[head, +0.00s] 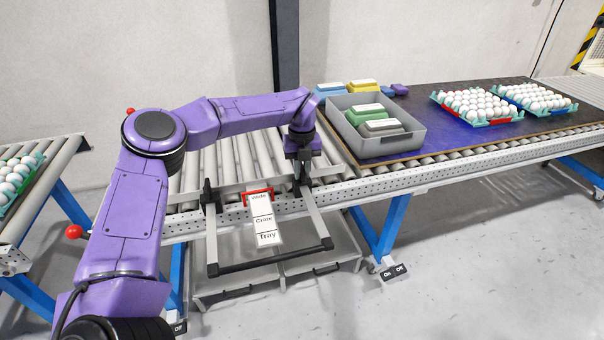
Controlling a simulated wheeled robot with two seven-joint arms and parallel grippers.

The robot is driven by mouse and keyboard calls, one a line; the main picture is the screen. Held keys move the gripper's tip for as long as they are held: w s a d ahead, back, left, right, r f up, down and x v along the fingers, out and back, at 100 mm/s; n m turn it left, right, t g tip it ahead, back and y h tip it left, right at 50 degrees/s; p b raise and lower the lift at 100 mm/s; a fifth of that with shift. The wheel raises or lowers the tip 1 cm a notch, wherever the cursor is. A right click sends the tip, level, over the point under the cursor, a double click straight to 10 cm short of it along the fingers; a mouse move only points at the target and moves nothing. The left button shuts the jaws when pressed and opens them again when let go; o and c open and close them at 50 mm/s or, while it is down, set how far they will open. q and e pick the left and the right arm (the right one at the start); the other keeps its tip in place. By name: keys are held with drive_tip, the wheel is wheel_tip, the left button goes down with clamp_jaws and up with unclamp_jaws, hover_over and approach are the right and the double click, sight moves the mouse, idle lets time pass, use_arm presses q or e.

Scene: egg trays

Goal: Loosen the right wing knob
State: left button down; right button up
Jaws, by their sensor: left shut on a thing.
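My left gripper (301,172) reaches down over the right end of the conveyor guide. It is shut on the right wing knob, which is mostly hidden behind the fingers at the black clamp on the right rail. The left black clamp with its knob (209,193) stands free on the left rail. A guide frame (319,218) with two grey rails and a black front bar sticks out from the conveyor side. A label sign (262,219) reading Wide, Crate and Tray hangs between the rails. My right gripper is not in view.
A grey bin (348,142) with green and grey egg cartons stands on the dark mat right of my gripper. Blue and yellow cartons lie behind it. Egg trays (477,107) sit farther right. Grey drawers (318,270) are below the frame. The floor at right is mostly clear.

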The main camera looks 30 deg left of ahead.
sight(302, 168)
use_arm(q)
drive_tip(key=shift+n, duration=0.3)
drive_tip(key=c, duration=1.1)
unclamp_jaws()
drive_tip(key=shift+r, duration=0.1)
wheel_tip(302, 168, up, 10)
drive_tip(key=shift+r+b, duration=0.2)
drive_tip(key=shift+b, duration=0.2)
